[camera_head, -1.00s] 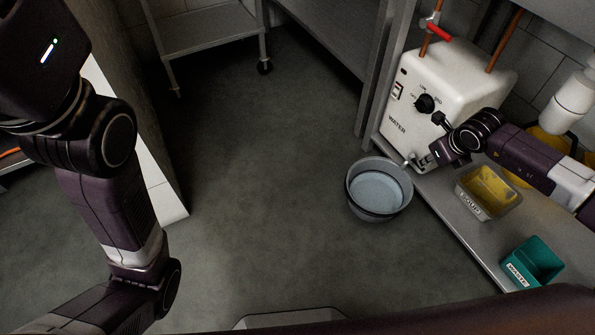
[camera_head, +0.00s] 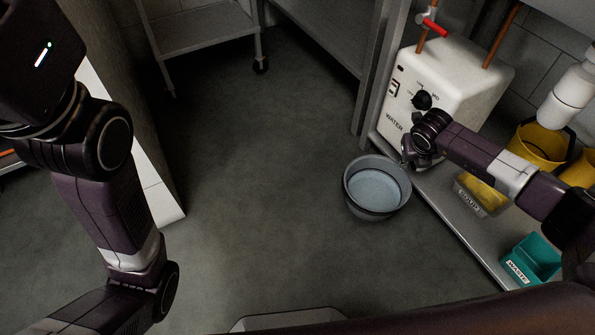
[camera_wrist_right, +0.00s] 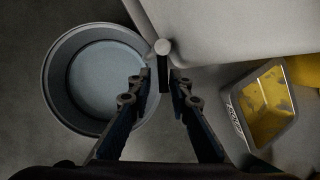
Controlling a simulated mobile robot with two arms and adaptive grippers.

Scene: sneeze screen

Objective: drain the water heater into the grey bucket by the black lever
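The white water heater (camera_head: 455,85) stands on the low shelf at right, with a black dial (camera_head: 422,100) on its front. The grey bucket (camera_head: 350,190) is on the floor below its front corner, its inside pale blue-grey; it also shows in the right wrist view (camera_wrist_right: 56,92). My right gripper (camera_head: 408,158) is at the heater's lower front and hides the tap in the head view. In the right wrist view, my right gripper (camera_wrist_right: 162,82) is open with its fingers on either side of the black lever (camera_wrist_right: 163,78). Contact cannot be told. My left gripper is out of view.
Yellow containers (camera_head: 540,145) are behind my right arm. The floor left of the bucket is clear.

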